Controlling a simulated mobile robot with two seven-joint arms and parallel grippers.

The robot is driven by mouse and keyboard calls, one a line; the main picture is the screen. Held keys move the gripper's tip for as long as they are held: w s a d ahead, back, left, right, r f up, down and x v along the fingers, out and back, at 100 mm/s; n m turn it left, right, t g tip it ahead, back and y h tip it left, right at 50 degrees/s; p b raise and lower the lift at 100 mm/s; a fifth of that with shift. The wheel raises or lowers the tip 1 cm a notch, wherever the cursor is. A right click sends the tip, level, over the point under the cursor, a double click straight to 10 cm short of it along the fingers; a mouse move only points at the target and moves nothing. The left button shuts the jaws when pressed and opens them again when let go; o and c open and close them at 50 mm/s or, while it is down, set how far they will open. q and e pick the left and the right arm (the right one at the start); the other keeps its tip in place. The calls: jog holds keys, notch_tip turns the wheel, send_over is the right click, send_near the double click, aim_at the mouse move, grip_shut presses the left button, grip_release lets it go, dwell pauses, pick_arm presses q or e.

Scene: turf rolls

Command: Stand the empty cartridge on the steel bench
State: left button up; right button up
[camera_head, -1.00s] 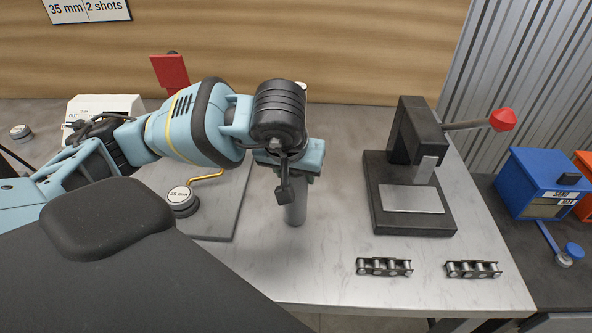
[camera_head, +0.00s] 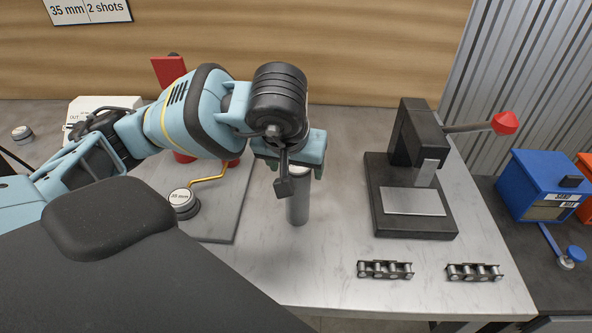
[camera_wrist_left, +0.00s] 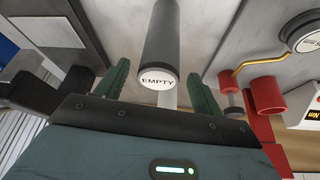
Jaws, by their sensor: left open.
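The empty cartridge (camera_head: 298,208) is a grey cylinder standing upright on the steel bench (camera_head: 320,270), left of the black press. In the left wrist view its white end cap (camera_wrist_left: 158,80) reads "EMPTY", and the grey body (camera_wrist_left: 163,40) extends away from me. My left gripper (camera_head: 296,172) is open at the cartridge's upper end, with a green finger on each side; these also show in the left wrist view (camera_wrist_left: 160,85). Gaps show between the fingers and the cartridge. The gripper partly hides its top in the head view. My right gripper is not in view.
A black press (camera_head: 412,200) with a red-knobbed lever stands to the right. Two chain pieces (camera_head: 385,269) (camera_head: 473,271) lie at the front right. A round "35 mm" piece (camera_head: 183,202) sits on a grey plate (camera_head: 215,222) at left. Blue box (camera_head: 545,183) stands far right.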

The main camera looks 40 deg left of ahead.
pick_arm(q)
jog(key=p+v, duration=0.1)
jog(key=v, duration=0.8)
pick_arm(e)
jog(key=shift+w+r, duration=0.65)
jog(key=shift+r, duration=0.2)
pick_arm(q)
jog(key=shift+f, duration=0.1)
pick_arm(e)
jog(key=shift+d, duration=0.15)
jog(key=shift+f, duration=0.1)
